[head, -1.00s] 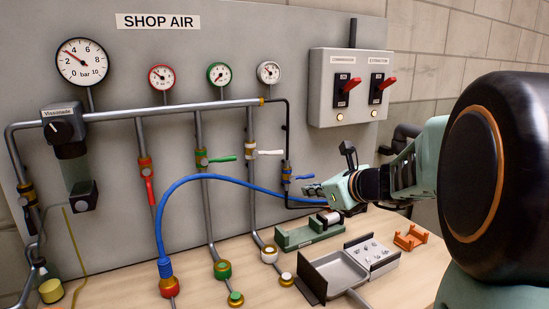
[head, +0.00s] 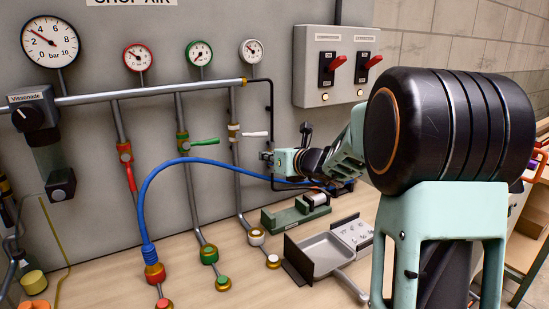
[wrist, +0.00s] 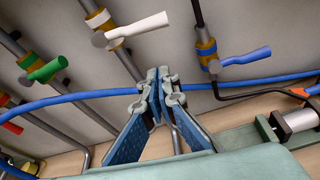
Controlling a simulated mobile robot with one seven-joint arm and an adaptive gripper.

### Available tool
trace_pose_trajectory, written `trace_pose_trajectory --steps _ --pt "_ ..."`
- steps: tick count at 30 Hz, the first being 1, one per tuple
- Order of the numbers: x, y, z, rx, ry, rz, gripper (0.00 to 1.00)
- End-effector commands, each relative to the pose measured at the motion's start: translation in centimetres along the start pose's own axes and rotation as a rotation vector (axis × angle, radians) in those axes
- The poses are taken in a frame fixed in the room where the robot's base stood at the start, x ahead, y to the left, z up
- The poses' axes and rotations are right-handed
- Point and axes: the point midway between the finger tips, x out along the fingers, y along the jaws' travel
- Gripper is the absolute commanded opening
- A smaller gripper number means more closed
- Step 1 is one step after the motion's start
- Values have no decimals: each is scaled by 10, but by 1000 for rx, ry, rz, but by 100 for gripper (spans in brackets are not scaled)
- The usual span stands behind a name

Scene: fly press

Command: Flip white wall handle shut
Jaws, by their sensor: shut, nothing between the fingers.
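The white wall handle (head: 255,134) sits on a brass valve on a grey vertical pipe and points right, crosswise to the pipe. In the wrist view the white handle (wrist: 138,28) shows above and left of the fingertips, apart from them. My gripper (head: 268,158) is just below and right of the white handle in the head view. In the wrist view my gripper (wrist: 161,82) has its fingertips together with nothing between them.
A green handle (head: 205,142) points right, and a red handle (head: 131,177) hangs down its pipe. A blue-handled valve (wrist: 245,56) is right of my fingers. A blue hose (wrist: 228,85) crosses behind the fingertips. A tray (head: 322,254) and green fixture (head: 296,215) stand on the bench below.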

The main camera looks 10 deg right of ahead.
Motion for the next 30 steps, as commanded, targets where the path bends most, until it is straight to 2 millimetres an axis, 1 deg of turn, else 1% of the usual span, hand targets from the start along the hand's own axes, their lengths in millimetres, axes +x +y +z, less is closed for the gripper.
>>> trace_pose_trajectory --steps 1,3,7,11,21,23,27,30 --pt "2 1 14 -3 -3 2 0" --pt "4 1 24 -2 -2 1 0" --pt "8 1 35 -2 0 1 0" --pt "9 1 39 -1 0 1 0" --pt "10 0 39 -4 0 0 0" --pt "10 1 40 -21 0 -4 0" --pt "10 1 50 -105 -3 -28 0" --pt "9 1 56 -137 -2 -38 0"
